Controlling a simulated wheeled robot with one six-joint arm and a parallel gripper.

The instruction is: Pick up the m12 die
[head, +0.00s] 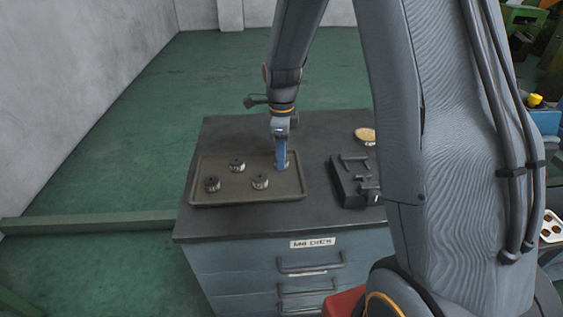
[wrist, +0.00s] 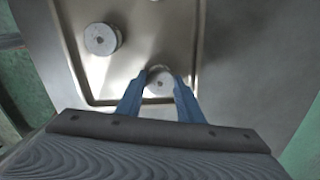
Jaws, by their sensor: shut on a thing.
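My gripper (head: 281,163) is over the right part of a shallow metal tray (head: 205,165) on the cabinet top. In the wrist view its two blue fingers (wrist: 160,84) are shut on a round metal die (wrist: 160,85), with one finger on each side. In the head view the fingers mostly hide this die. Three other round dies stand on the tray: one at the back (head: 237,165), one at the left (head: 212,184) and one at the front (head: 260,181). I cannot read any size marking, so I cannot tell which is the m12 die.
A dark vise-like fixture (head: 353,180) stands right of the tray, with a round tan-topped dish (head: 365,135) behind it. The dark cabinet top (head: 225,225) is bare along its front. Drawers (head: 300,268) with handles are below.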

